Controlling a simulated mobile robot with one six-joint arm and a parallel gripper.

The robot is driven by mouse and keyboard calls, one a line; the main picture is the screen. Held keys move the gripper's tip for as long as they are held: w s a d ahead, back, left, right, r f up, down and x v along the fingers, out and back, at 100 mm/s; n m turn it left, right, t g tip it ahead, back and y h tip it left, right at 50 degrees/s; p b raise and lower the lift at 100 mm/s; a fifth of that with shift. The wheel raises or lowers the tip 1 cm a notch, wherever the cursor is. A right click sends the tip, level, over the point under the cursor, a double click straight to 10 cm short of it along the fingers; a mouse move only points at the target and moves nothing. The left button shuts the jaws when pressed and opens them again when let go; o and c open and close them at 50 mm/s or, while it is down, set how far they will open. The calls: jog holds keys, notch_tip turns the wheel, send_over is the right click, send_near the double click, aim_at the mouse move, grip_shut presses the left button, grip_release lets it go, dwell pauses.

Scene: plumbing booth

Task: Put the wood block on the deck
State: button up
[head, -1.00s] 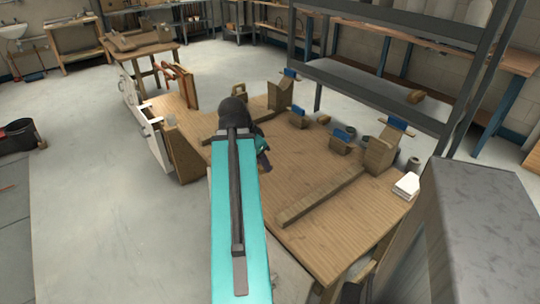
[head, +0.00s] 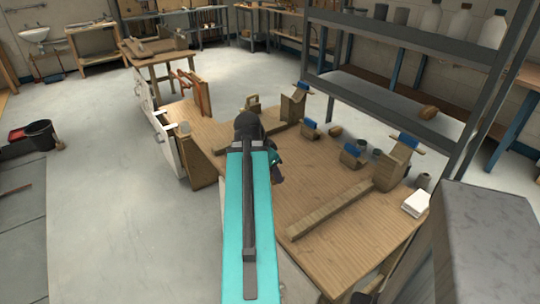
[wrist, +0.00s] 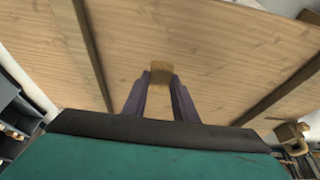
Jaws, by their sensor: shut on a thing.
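A small tan wood block (wrist: 161,73) sits between the tips of my gripper (wrist: 160,92) in the wrist view. The two dark fingers are shut on it. Behind it in that view is the broad plank top of the wooden bench (wrist: 190,40); I cannot tell the gap between block and bench. In the head view the bench top (head: 300,180) lies beyond my teal arm, which hides the block and most of my gripper (head: 277,170). I cannot tell for certain which surface is the deck.
Two long wooden beams (head: 330,212) lie across the bench, with upright wooden blocks bearing blue pieces (head: 406,140) at their far ends. A white stack (head: 416,203) lies at the right edge.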

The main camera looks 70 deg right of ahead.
jog(key=shift+w+d+r+p, duration=0.1)
jog(key=shift+w+d+p, duration=0.45)
jog(key=shift+p, duration=2.85)
jog(key=shift+d, duration=0.2)
jog(key=w+d+f+p, duration=0.1)
jog(key=w+d+p, duration=0.3)
jog(key=d, duration=0.7)
jog(key=shift+w+d+f, duration=0.3)
jog(key=shift+w+f, duration=0.05)
jog(key=shift+w, duration=0.65)
jog(key=shift+f, duration=0.15)
jog(key=shift+f+p, duration=0.85)
jog(key=shift+f, duration=0.8)
jog(key=shift+f+b, duration=0.6)
